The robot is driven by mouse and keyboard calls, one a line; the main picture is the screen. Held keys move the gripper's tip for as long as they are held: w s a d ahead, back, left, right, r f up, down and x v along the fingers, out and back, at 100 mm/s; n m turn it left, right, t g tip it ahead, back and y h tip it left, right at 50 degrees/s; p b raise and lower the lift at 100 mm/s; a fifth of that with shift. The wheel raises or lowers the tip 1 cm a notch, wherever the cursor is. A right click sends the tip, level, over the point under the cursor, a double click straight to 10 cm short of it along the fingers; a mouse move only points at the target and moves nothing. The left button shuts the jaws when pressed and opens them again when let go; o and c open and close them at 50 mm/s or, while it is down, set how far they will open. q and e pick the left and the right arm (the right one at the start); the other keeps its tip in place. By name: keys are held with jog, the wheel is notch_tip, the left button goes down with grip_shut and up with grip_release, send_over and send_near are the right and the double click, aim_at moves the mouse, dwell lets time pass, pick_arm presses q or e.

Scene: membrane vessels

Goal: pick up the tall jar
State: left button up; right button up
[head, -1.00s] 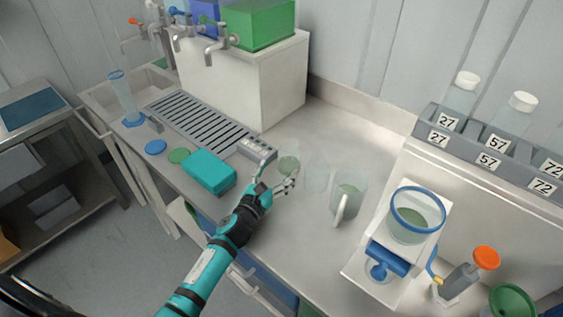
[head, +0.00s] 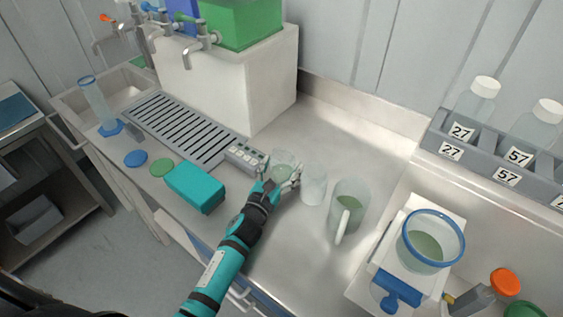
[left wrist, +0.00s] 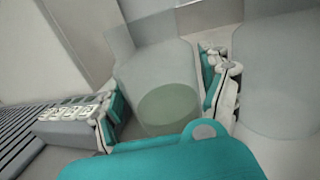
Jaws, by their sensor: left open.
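A clear jar (head: 284,160) with a little pale green liquid stands upright on the steel counter; I take it to be the tall jar. My left gripper (head: 280,181) is open, with one finger on each side of this jar. In the left wrist view the jar (left wrist: 158,72) stands between the open fingers (left wrist: 163,95), with its green liquid low inside. I cannot tell whether either finger touches the glass. A second clear vessel (head: 314,187) stands close to the right finger and shows at the right of the wrist view (left wrist: 280,75). My right gripper is not in view.
A handled pitcher (head: 352,204) and a blue-rimmed vessel on a white stand (head: 431,242) are to the right. A teal box (head: 195,187), a control panel (head: 245,156) and a drain grate (head: 180,128) are to the left. Counter behind the jars is clear.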

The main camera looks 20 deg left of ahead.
aim_at(282, 152)
pick_arm(q)
jog(key=c, duration=1)
jog(key=shift+r, duration=0.15)
notch_tip(282, 152, up, 10)
jog(key=shift+f+p, duration=0.1)
jog(key=shift+p, duration=1.05)
pick_arm(e)
jog(key=shift+s+d+r, duration=0.25)
jog(key=shift+s+r, duration=0.3)
jog(key=shift+s+d+r, duration=0.2)
jog(key=shift+s+r, duration=0.3)
jog(key=shift+r, duration=0.05)
